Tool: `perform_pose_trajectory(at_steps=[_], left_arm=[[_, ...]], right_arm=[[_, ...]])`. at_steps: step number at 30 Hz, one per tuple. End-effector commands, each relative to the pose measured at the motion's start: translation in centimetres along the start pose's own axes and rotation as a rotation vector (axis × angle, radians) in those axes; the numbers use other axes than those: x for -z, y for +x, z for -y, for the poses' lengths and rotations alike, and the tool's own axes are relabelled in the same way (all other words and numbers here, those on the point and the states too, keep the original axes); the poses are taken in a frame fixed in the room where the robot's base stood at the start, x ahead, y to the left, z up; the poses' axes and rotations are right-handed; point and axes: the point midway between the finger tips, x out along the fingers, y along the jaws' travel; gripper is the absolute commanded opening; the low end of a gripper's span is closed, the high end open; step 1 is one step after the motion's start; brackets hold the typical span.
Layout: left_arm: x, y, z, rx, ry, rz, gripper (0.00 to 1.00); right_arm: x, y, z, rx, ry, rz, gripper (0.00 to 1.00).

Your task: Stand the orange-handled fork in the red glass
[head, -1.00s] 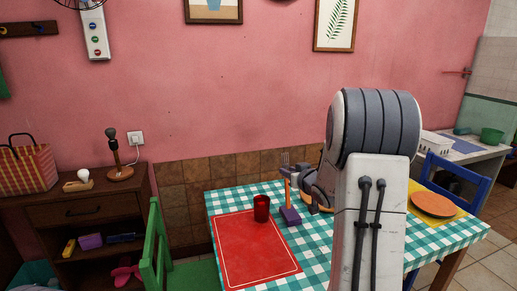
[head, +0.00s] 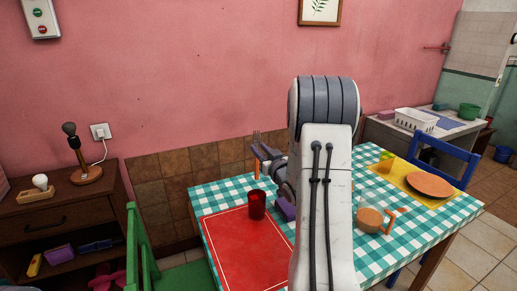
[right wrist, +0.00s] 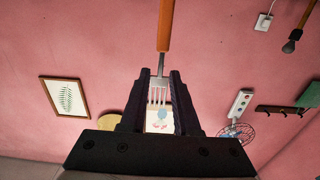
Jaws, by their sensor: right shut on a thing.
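The orange-handled fork (head: 257,167) is upright, tines up and handle down. My right gripper (head: 264,153) is shut on it near the tines. In the right wrist view the fork's orange handle (right wrist: 165,25) points away, past the fingertips, and its tines lie between the two fingers (right wrist: 160,78). The red glass (head: 257,205) stands upright by the back edge of the red placemat (head: 240,250). In the head view the handle's lower end shows just above the glass rim, apart from it; the depth between them is hard to tell. My left gripper is out of view.
A purple block (head: 285,208) lies right of the glass, partly behind my right arm. A green chair (head: 137,250) stands at the left.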

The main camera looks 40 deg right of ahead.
Motion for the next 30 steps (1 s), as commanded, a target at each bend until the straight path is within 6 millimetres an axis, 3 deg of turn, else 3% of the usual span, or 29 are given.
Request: perform_pose_trajectory(at_steps=[30], left_arm=[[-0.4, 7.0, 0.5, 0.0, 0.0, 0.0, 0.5]], right_arm=[[-8.6, 0.1, 0.3, 0.004, 0.0, 0.0, 0.0]])
